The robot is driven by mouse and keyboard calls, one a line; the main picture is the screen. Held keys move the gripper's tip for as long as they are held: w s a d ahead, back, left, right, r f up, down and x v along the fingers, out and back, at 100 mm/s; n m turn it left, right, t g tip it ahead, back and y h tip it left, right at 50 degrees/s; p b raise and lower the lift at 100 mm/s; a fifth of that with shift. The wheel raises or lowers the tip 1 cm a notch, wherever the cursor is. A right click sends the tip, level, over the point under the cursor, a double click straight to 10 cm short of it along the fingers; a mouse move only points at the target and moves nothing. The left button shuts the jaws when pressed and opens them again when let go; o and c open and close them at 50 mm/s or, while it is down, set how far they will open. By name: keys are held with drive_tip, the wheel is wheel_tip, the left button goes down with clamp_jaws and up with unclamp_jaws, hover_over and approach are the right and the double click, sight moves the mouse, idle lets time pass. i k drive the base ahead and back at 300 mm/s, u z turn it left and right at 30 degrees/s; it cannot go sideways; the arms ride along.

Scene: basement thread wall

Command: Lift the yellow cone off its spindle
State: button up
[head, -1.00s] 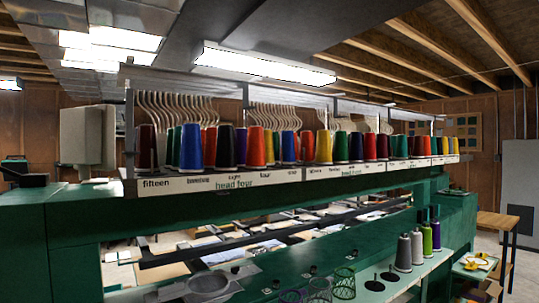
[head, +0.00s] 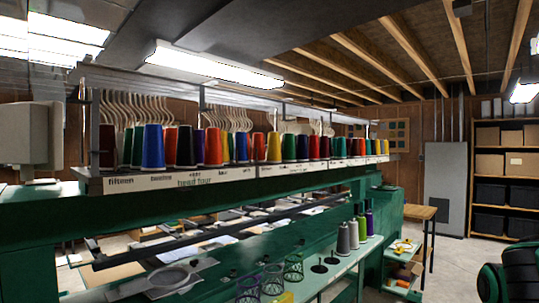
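Smaller yellow cones (head: 378,147) show at the rack's far right end. A bright yellow object (head: 284,298) on the lower shelf is cut off by the bottom edge; I cannot tell its shape. Which yellow cone the task means is not clear from the view. The spindles under the cones are hidden. My gripper is not in view.
The lower shelf (head: 335,277) holds grey, green and purple cones (head: 354,233), bare dark spindles (head: 331,253) and mesh cups (head: 293,267). A wooden table (head: 419,212) and a shelf of boxes (head: 504,165) stand right. A dark green chair (head: 518,270) is at lower right. Open floor (head: 455,265) lies between.

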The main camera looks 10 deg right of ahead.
sight(274, 149)
drive_tip(key=u, duration=0.1)
drive_tip(key=i, duration=1)
drive_tip(key=z, duration=0.1)
